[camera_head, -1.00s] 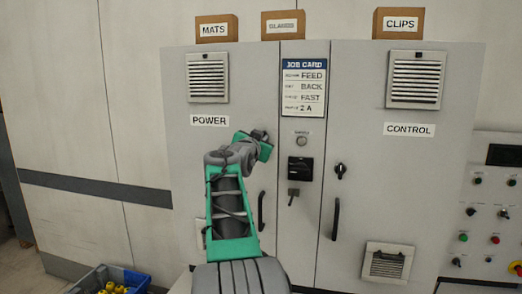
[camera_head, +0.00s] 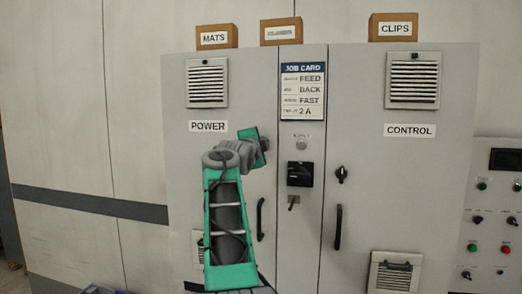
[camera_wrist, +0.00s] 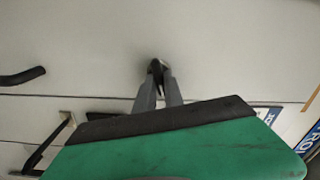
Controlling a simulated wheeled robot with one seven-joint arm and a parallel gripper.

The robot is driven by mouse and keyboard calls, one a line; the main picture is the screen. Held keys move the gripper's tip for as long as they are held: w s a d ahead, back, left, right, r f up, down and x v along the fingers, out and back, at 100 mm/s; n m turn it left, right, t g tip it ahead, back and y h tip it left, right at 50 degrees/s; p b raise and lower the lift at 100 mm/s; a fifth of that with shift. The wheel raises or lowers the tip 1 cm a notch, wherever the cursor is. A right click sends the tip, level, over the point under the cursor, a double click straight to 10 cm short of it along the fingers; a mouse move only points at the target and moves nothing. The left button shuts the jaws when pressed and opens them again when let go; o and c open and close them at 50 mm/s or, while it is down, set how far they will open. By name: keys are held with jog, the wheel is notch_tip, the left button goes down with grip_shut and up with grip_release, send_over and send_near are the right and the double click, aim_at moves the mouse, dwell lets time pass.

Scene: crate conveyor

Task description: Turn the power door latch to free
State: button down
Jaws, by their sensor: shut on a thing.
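My gripper (camera_wrist: 158,92) is shut on the small black power door latch (camera_wrist: 157,66), with one finger on each side of it in the wrist view. The latch sits on the pale grey power door (camera_wrist: 235,50). In the head view my gripper's green body (camera_head: 254,146) is in front of the upper right of the power door (camera_head: 245,95), below and right of the POWER label (camera_head: 208,126). The power latch is hidden behind my gripper there, and its exact angle is hard to tell.
The power door's black handle (camera_head: 260,219) hangs below my gripper. To the right are a black switch (camera_head: 300,174), a key-like lever (camera_head: 293,202), the control door latch (camera_head: 342,174) and its handle (camera_head: 338,227). Labelled boxes (camera_head: 281,31) stand on the cabinet top.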

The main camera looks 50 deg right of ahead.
jog(key=shift+m+b, duration=0.5)
jog(key=shift+m, duration=0.8)
jog(key=c, duration=1.4)
grip_release()
jog(key=shift+c, duration=0.2)
jog(key=b+v, duration=0.3)
jog(key=v, duration=0.4)
jog(key=shift+s+a, duration=0.2)
jog(key=shift+a, duration=0.2)
